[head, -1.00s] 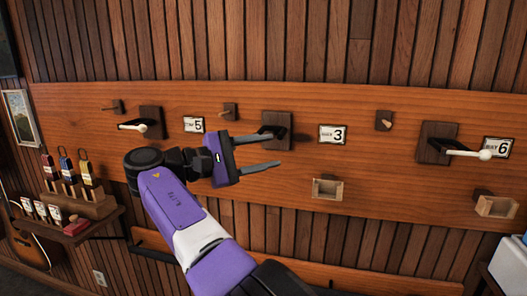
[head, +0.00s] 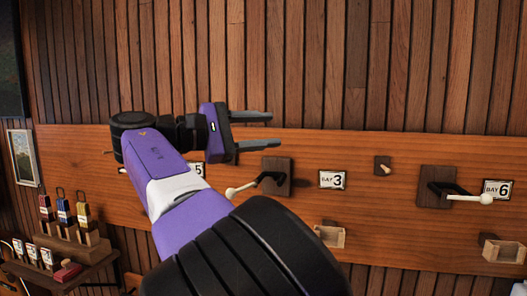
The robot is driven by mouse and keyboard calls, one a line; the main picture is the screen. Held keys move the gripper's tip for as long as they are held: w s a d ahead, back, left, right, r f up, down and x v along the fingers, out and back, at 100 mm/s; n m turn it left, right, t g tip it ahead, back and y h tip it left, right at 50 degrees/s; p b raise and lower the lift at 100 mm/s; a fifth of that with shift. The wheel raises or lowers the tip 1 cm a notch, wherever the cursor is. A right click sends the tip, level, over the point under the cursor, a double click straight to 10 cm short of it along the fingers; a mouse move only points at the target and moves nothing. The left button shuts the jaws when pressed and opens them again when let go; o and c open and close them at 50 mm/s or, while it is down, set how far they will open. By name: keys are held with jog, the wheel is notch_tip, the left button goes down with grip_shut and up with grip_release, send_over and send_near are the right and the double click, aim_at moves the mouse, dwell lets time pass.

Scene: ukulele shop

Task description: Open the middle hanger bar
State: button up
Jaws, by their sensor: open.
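The middle hanger bar (head: 243,188) is a black arm with a cream, round-ended rod. My gripper (head: 271,131) is purple and black with two grey fingers pointing right. It is open and empty, above the middle bar in the picture and apart from it. My arm hides most of the left hanger. The right hanger bar (head: 468,197) sticks out to the right from its own dark block.
Small wooden boxes (head: 503,251) and a peg (head: 382,167) project from the board. At the lower left, a shelf holds a wooden stand with coloured padlock-like items (head: 63,212) and a red-topped block (head: 67,271). The slatted wall above the board is clear.

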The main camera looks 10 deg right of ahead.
notch_tip(320, 180, up, 5)
jog(key=p, duration=0.3)
jog(key=shift+f+p, duration=0.2)
jog(key=shift+p, duration=0.1)
